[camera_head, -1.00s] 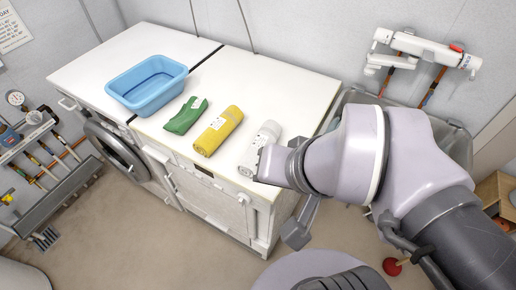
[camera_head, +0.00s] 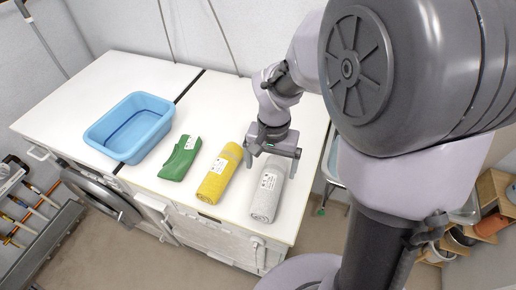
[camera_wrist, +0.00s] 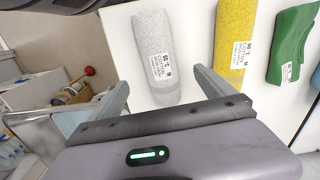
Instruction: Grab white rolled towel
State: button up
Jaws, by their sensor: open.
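The white rolled towel (camera_head: 265,200) is a light grey-white roll with a printed label, lying on the white worktop at the right of a row of towels. In the wrist view the white towel (camera_wrist: 152,40) lies lengthwise, between and beyond my fingers. My gripper (camera_head: 271,166) is open and empty, above the far end of the white towel, with one finger toward each side of it. In the wrist view my gripper (camera_wrist: 160,80) shows both fingers apart. I cannot tell the exact height left between the fingertips and the worktop.
A yellow rolled towel (camera_head: 219,174) lies close left of the white one, near my left finger. A green folded cloth (camera_head: 180,160) lies further left, then a blue basin (camera_head: 130,128). The worktop (camera_head: 75,85) is clear behind them. Its right edge is near my gripper.

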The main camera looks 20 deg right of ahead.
aim_at(269, 181)
notch_tip(269, 181, down, 11)
jog(key=b, duration=0.4)
jog(key=shift+w+r, duration=0.1)
jog(key=shift+w, duration=0.05)
jog(key=shift+r, duration=0.15)
jog(key=shift+c, duration=0.8)
jog(key=c, duration=1.4)
jog(key=shift+r, duration=0.1)
